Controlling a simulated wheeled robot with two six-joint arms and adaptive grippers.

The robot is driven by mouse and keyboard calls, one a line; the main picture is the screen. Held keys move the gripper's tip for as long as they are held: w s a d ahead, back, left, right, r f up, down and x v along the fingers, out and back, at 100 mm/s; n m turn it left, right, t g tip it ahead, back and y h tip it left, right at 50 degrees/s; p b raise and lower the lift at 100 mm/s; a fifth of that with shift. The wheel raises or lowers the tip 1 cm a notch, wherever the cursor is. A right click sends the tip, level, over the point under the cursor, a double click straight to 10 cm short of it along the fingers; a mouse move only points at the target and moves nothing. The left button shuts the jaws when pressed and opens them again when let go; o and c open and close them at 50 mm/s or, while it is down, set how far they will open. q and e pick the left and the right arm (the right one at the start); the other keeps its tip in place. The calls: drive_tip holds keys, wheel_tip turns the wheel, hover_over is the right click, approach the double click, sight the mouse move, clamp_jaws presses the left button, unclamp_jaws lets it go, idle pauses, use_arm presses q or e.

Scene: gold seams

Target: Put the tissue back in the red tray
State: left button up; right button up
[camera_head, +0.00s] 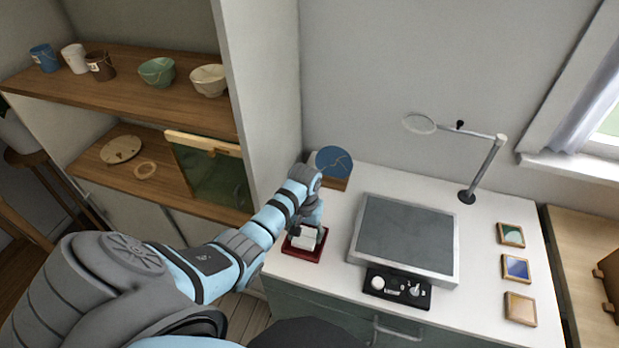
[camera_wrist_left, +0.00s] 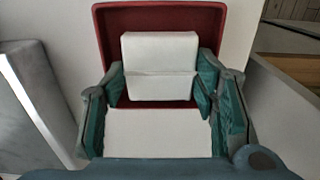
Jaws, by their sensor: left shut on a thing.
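The tissue is a small white block (camera_head: 305,241) at the red tray (camera_head: 302,257), on the left front part of the white worktop. My left gripper (camera_head: 307,229) reaches down over the tray and is shut on the tissue. In the left wrist view the tissue (camera_wrist_left: 160,66) lies between the two green-padded fingertips (camera_wrist_left: 159,88), inside the outline of the red tray (camera_wrist_left: 225,12). I cannot tell whether the tissue touches the tray floor. The fingers partly hide the tray's sides. My right gripper is not in view.
A grey slab (camera_head: 405,235) with a black control box (camera_head: 397,289) stands right of the tray. A blue disc on a wooden stand (camera_head: 333,162) is behind. A magnifier lamp (camera_head: 483,170) and framed tiles (camera_head: 516,268) are further right. A shelf wall (camera_head: 262,80) rises at left.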

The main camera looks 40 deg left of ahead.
sight(306, 235)
use_arm(q)
drive_tip(key=shift+f, duration=0.45)
drive_tip(key=shift+c, duration=0.6)
drive_tip(key=shift+f, duration=0.1)
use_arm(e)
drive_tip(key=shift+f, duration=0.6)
use_arm(q)
drive_tip(key=o, duration=1)
drive_tip(key=shift+f, duration=0.1)
drive_tip(key=shift+o, duration=0.2)
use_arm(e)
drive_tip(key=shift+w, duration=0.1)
use_arm(q)
wheel_tip(306, 235, up, 12)
drive_tip(key=p, duration=0.3)
drive_tip(key=shift+r, duration=0.25)
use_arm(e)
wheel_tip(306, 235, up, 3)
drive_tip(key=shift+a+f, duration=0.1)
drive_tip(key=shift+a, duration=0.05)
